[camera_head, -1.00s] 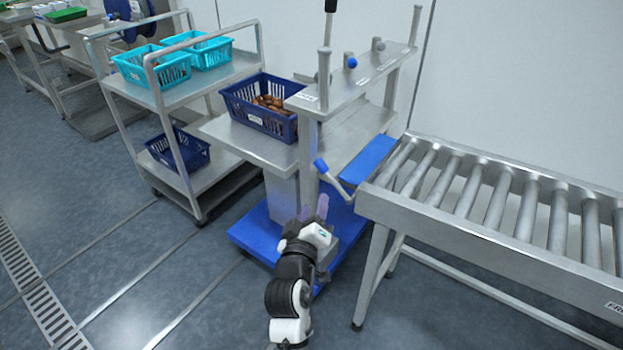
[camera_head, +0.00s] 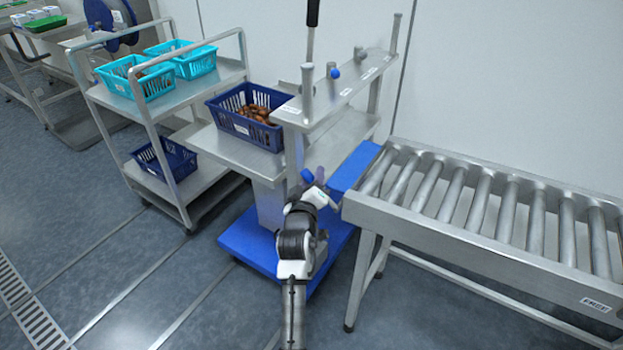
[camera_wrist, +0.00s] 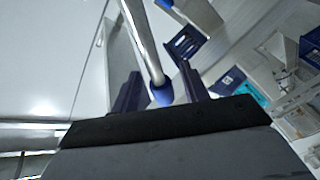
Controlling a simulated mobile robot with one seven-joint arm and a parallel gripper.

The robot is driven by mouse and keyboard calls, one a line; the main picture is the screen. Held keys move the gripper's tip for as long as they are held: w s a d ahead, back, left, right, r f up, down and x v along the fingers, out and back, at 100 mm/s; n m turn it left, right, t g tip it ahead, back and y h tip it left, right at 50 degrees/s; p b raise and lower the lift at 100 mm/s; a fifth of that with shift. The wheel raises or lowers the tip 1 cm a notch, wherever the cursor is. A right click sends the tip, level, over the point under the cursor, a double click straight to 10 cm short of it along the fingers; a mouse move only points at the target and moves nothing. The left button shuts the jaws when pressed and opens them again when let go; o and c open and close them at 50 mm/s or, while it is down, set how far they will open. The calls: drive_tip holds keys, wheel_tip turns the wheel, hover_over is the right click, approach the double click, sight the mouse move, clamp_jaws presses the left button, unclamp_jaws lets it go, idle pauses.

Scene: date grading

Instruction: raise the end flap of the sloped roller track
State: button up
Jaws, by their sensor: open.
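The sloped roller track (camera_head: 480,236) stands at the right. A flat blue flap (camera_head: 355,166) is at its left end, beside the steel stand. A steel lever with a blue knob (camera_head: 307,175) sits by that end, its rod mostly hidden behind my gripper in the head view. My gripper (camera_head: 322,188) is at the lever. In the wrist view my gripper (camera_wrist: 160,72) is open, with the blue knob (camera_wrist: 161,95) and steel rod between its two dark fingers. I cannot tell whether either finger touches the knob.
A dark blue crate of dates (camera_head: 247,126) is on the steel stand, with a blue base (camera_head: 240,240) below. An upright post and a shelf with knobs (camera_head: 345,92) rise close by. A trolley with turquoise crates (camera_head: 143,88) stands left. The floor in front is open.

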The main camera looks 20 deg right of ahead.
clamp_jaws()
idle(0.3)
